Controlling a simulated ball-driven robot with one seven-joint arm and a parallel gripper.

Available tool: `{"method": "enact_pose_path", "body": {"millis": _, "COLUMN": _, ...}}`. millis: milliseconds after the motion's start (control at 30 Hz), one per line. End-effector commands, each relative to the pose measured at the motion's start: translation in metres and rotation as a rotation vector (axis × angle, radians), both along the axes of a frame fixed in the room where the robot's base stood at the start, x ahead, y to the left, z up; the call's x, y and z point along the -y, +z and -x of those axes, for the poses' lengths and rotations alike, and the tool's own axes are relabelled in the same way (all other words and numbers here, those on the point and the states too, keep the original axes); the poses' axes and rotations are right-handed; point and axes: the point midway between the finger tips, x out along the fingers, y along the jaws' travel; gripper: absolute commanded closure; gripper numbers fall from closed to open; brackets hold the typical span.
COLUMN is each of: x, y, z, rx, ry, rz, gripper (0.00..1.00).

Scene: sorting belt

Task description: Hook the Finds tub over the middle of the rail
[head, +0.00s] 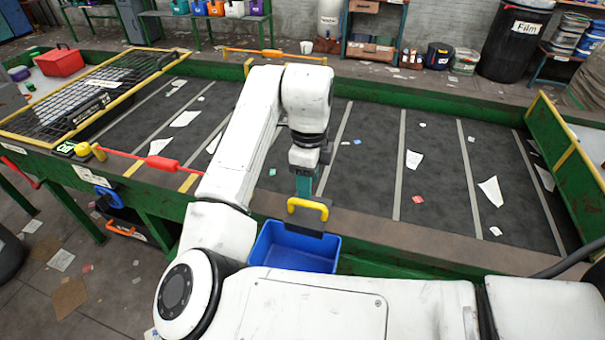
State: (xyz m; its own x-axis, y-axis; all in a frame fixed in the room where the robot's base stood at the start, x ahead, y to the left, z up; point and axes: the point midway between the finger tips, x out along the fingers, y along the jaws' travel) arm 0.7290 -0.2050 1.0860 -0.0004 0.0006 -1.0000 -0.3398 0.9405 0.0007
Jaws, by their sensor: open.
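A blue tub (296,249) is at the near side of the belt, just in front of my arm's shoulder. A grey plate with a yellow handle (308,205) stands up at its back edge. No Finds label is readable on it. The near rail (405,240) runs behind the tub; whether the tub's hook sits over it or is apart from it, I cannot tell. My gripper (304,186) points down with a teal finger right above the yellow handle. It is open; its second finger is hidden, and contact with the handle is unclear.
The dark belt (375,185) carries scattered paper scraps. A yellow-framed mesh guard (90,92) covers its left end. A red pull cord (160,162) runs along the near left side. Another blue container (110,197) is below the frame at left. Green side boards edge the belt.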

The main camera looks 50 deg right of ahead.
Motion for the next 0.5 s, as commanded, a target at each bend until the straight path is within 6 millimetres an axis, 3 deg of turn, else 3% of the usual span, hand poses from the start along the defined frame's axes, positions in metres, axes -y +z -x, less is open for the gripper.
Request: {"method": "enact_pose_path", "body": {"millis": 500, "x": 0.0, "y": -0.053, "z": 0.0, "rx": 0.0, "ry": 0.001, "rz": 0.0, "gripper": 0.53}}
